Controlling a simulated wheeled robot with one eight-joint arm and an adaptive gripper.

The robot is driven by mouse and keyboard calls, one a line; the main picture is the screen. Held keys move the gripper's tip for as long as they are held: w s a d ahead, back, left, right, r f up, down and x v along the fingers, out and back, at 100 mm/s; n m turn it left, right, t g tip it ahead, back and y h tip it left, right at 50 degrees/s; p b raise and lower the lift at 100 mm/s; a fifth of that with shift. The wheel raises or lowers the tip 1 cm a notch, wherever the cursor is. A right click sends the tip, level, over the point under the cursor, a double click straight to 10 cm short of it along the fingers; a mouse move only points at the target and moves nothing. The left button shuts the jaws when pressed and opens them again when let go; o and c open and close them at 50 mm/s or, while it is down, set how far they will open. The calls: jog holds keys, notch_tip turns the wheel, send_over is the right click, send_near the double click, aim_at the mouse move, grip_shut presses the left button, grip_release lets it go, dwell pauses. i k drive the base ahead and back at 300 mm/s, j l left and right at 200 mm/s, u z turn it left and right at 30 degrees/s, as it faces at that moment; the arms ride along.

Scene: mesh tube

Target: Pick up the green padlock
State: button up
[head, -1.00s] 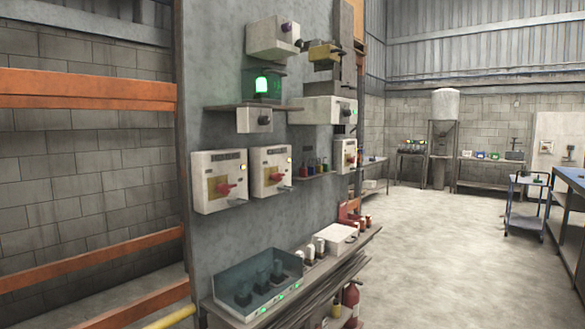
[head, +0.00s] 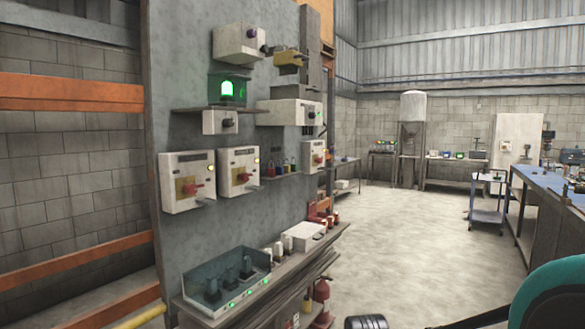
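I cannot make out a green padlock for certain. Several small coloured items (head: 283,169) sit in a row on a narrow ledge of the grey panel, between a white switch box (head: 239,170) and a smaller white box (head: 313,155). They look red, blue, green and yellowish, but are too small to tell their shape. A glowing green lamp (head: 227,91) stands on a shelf above. My gripper's fingertips are not seen. A teal curved part, likely of my arm, shows at the lower right, and a dark ribbed piece at the bottom edge.
A long shelf on the panel holds a grey-teal tray (head: 200,275), a white box (head: 303,237) and reddish items (head: 322,216). A red extinguisher (head: 321,290) stands below. A blue workbench (head: 560,190) and cart (head: 488,207) are at right. The floor (head: 410,240) between is open.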

aim_at(294, 167)
jog(key=i+l+u, duration=0.1)
jog(key=i+l, duration=0.7)
jog(key=i+l+u, duration=0.15)
jog(key=i+l, duration=0.55)
jog(key=l, duration=0.2)
jog(key=i+l+u, duration=0.15)
jog(key=i+l, duration=0.55)
jog(key=l, duration=0.25)
jog(key=u, duration=0.05)
